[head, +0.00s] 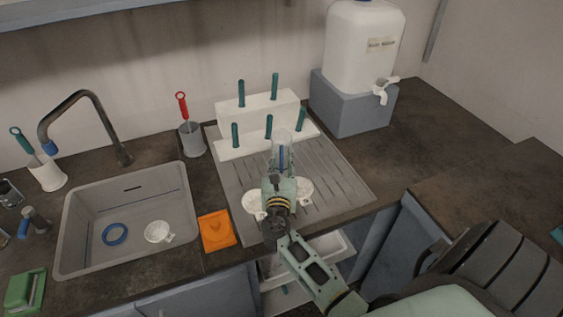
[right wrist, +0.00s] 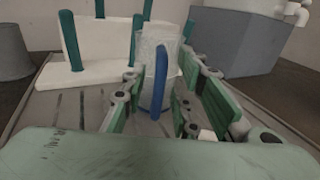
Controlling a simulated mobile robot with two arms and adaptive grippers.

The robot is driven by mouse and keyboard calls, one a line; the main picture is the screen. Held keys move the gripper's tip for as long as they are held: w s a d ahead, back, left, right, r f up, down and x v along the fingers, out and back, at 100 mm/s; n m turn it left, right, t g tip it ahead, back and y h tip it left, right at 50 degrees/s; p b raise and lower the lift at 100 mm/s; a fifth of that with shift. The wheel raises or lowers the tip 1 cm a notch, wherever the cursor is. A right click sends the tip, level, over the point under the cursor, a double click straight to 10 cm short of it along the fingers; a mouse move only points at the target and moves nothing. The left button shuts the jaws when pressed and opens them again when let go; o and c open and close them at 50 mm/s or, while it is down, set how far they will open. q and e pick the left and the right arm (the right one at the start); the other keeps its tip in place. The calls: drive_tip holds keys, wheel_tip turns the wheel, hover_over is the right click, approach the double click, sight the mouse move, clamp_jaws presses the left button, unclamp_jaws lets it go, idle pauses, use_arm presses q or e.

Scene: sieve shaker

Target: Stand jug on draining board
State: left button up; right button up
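The clear jug (right wrist: 152,48) with a blue handle (right wrist: 160,80) is upright on the grey ribbed draining board (right wrist: 60,105), in front of the white peg rack. In the head view the jug (head: 281,138) shows just beyond my right gripper (head: 281,172), which partly hides it. In the right wrist view my right gripper (right wrist: 165,95) has its green-padded fingers apart, one on each side of the blue handle, which faces the camera. I see gaps between the handle and both fingers. My left gripper is in neither view.
The white rack (head: 262,110) with several green pegs stands behind the jug. Two white round dishes (head: 304,190) lie beside my gripper. The sink (head: 75,213) is at left, an orange piece (head: 216,230) between. A white water container (head: 360,50) stands at back right. The right counter is clear.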

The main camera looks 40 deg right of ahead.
drive_tip(key=shift+r, duration=0.1)
drive_tip(key=shift+s+a, duration=0.1)
drive_tip(key=shift+s, duration=0.05)
drive_tip(key=b+v, duration=0.1)
drive_tip(key=v, duration=1)
drive_tip(key=shift+s+a, duration=0.25)
drive_tip(key=shift+s, duration=0.05)
